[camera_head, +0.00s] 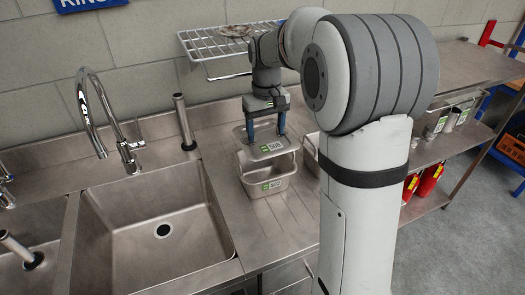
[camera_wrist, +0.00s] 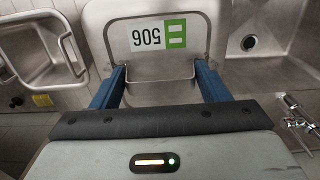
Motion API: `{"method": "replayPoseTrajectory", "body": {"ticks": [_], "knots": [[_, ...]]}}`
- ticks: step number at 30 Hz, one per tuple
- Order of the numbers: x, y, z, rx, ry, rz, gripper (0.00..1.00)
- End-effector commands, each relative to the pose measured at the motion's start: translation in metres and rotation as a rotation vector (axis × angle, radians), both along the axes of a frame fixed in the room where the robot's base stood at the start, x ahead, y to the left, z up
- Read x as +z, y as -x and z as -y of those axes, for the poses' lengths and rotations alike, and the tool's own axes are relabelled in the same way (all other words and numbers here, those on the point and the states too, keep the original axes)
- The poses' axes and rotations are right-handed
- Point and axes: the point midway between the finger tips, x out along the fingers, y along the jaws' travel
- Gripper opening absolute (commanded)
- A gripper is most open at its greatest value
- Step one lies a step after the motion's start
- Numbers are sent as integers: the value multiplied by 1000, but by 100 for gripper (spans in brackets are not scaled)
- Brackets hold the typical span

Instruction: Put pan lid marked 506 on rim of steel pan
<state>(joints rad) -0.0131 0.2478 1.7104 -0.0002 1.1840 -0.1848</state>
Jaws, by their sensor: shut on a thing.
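My gripper (camera_head: 266,135) points down and is shut on the grey pan lid (camera_head: 240,134). The lid carries a white and green label reading 506, which shows upside down in the wrist view (camera_wrist: 150,37). Both blue fingers reach the lid's near part. The lid hides the rest of that opening.
A second steel container (camera_head: 311,147) stands just right of the pan, partly behind my arm. The sink basin (camera_head: 160,225) and tap (camera_head: 128,150) are to the left. An upright steel tube (camera_head: 184,122) stands behind. A wire rack (camera_head: 215,42) is on the wall above.

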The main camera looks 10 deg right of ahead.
Motion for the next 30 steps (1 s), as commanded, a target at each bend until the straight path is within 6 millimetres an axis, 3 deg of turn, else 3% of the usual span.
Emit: {"method": "replayPoseTrajectory", "body": {"ticks": [3,10,22,30], "knots": [[-1,2,4,-7,0,-1,42],[-42,2,6,-11,0,-4,42],[-90,2,5,-8,0,-2,42],[-96,2,4,-6,0,0,42]]}}
